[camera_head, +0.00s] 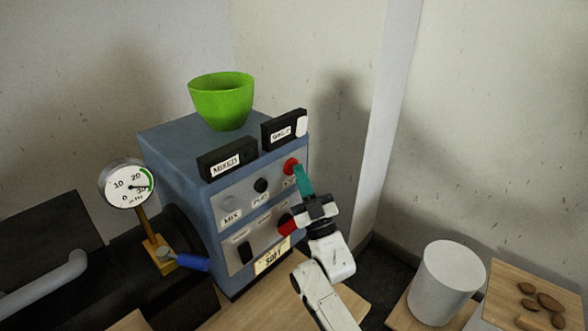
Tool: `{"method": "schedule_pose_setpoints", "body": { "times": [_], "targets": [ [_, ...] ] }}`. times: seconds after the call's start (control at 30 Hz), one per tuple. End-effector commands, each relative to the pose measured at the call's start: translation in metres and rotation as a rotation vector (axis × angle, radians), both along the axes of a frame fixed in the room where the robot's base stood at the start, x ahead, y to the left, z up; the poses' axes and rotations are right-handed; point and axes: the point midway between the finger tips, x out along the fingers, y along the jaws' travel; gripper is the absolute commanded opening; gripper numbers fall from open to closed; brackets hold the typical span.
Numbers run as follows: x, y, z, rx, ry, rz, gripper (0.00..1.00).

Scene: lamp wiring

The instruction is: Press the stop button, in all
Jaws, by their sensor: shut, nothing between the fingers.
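A red button (291,166) sits at the upper right of the front panel on a blue machine (165,143). The label under it is partly hidden by my gripper. My gripper (300,172) is shut and empty, its teal fingers pointing up at the panel with the tips close beside the red button. I cannot tell whether they touch it. A second, larger red part (286,224) shows lower on the panel, partly behind my gripper. A dark button (261,185) and a grey button (229,204) labelled MIX are to the left.
A green bowl (221,103) stands on the machine, behind signs reading MIXED (227,161) and another word (284,130). A pressure gauge (127,184) and a blue-handled lever (190,262) are at left. A white cylinder (447,283) and a board (505,284) with brown pieces stand at right.

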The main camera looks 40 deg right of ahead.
Motion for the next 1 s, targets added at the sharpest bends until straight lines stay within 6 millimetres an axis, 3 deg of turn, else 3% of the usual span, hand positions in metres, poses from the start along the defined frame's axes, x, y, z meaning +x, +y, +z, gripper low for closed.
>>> {"method": "schedule_pose_setpoints", "body": {
  "times": [1.0],
  "targets": [
    [0.0074,0.0031,0.0008,-0.001,0.006,0.006,0.00]
  ]
}}
